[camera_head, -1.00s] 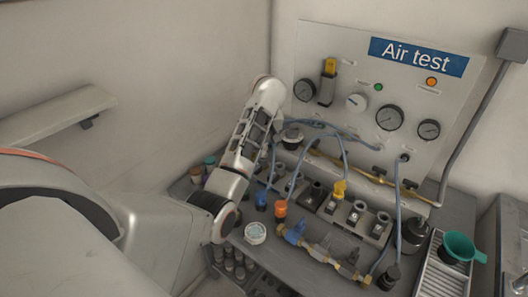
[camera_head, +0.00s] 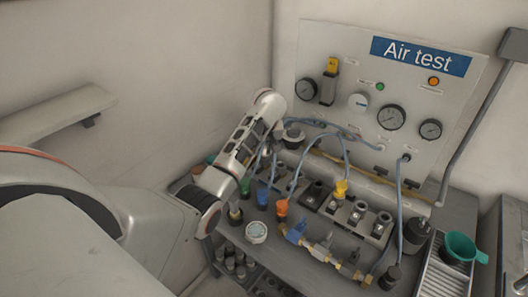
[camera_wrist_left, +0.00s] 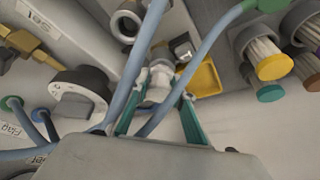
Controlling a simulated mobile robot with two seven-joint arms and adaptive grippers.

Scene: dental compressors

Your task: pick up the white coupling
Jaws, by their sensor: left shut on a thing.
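The white coupling (camera_wrist_left: 159,82) is a small pale fitting between my left gripper's two green fingers in the left wrist view. My left gripper (camera_wrist_left: 163,90) is shut on it. In the head view my left wrist is over the back left of the bench, beside the test panel. The fingers and the coupling are too small and covered there to make out clearly. My right gripper is not in either view.
The Air test panel (camera_head: 350,125) stands behind the bench. Blue hoses cross near my left gripper, close to a black knob (camera_wrist_left: 80,92) and a yellow tray (camera_wrist_left: 206,79).

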